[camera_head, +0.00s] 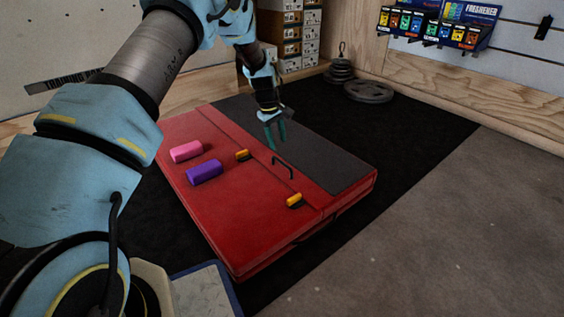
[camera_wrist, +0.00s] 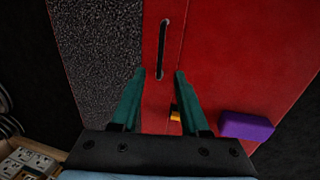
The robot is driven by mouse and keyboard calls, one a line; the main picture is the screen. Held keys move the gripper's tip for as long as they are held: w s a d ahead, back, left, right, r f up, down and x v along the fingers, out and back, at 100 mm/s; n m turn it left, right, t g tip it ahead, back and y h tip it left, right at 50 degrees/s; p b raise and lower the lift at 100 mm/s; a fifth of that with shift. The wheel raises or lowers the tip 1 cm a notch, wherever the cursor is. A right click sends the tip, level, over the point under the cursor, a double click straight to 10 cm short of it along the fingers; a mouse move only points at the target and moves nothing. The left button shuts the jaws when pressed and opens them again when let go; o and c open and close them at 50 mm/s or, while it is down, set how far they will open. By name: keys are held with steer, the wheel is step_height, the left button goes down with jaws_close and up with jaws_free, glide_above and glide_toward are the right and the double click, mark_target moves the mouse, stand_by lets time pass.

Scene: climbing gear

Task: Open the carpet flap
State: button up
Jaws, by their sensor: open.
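The carpet flap (camera_head: 325,150) is a dark grey panel lying flat along the far side of a red crash pad (camera_head: 245,210). It also shows at the left in the wrist view (camera_wrist: 95,50). A thin black handle (camera_head: 283,168) sits on the red strip beside the flap. In the wrist view the handle (camera_wrist: 163,45) runs lengthwise just beyond my fingertips. My gripper (camera_head: 276,144) is open and empty above the pad, with its teal fingers pointing down near the handle. In the wrist view the fingertips (camera_wrist: 160,73) straddle the line of the handle's near end.
A pink block (camera_head: 186,151) and a purple block (camera_head: 205,173) lie on the red pad. Two orange-yellow buckles (camera_head: 242,155) (camera_head: 295,200) are on the strip's edge. Weight plates (camera_head: 369,91) and stacked boxes (camera_head: 290,40) stand behind. The black mat right of the pad is clear.

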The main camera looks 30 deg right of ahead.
mark_target(281, 163)
steer(key=f+b, duration=0.1)
steer(key=f, duration=0.2)
steer(key=d+f+b, duration=0.1)
steer(key=f, duration=0.2)
steer(key=f+b, duration=0.2)
steer(key=shift+w+d+f, duration=0.15)
steer(key=shift+d+f, duration=0.2)
steer(key=shift+f, duration=0.05)
steer(key=shift+c, duration=0.2)
jaws_close()
stand_by(0.7)
